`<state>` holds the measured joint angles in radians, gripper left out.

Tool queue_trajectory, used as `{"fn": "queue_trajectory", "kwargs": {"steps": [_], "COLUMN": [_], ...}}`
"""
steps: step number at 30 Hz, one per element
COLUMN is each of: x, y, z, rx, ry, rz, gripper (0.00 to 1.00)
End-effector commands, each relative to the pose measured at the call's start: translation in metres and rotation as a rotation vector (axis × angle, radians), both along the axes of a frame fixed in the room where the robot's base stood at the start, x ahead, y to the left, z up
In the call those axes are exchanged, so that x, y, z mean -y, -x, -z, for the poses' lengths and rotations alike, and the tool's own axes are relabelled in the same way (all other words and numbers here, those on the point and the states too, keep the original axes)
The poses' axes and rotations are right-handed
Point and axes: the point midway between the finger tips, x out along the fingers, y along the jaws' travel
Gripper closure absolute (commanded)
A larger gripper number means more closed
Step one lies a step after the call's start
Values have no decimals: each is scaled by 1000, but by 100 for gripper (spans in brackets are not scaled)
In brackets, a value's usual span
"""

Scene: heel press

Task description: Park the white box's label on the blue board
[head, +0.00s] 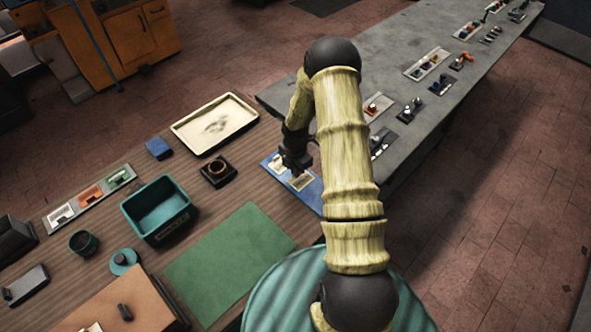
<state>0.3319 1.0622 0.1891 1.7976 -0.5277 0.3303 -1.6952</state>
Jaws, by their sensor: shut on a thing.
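The blue board (311,196) lies on the wooden table's right end, partly hidden behind my arm. Pale cream pieces that look like labels (302,183) show on or just over it. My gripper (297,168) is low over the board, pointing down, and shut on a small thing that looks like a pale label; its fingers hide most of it. I cannot tell whether the held piece touches the board. A white box (60,215) sits in a grey rack at the far left, beside an orange box (91,195) and a green box (119,177).
A cream tray (180,133), blue block (158,148) and dark square holder (217,171) stand left of the board. A teal bin (158,228) and flat green mat (230,262) are nearer. A grey counter (455,85) with several small items adjoins at right.

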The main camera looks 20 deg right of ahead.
Motion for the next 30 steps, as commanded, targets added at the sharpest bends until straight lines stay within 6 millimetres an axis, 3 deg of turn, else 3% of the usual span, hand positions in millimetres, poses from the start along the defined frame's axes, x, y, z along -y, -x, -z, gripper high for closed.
{"fn": "queue_trajectory", "kwargs": {"steps": [2, 7, 16, 20, 30], "x": [0, 0, 0, 0, 0], "y": [2, 3, 2, 2, 2], "z": [3, 3, 2, 2, -3], "rx": [-6, -7, -7, -5, -4], "ry": [-1, -1, -1, 0, 0], "rz": [0, 0, 1, 1, 0], "gripper": [100, 68, 68, 47, 47]}}
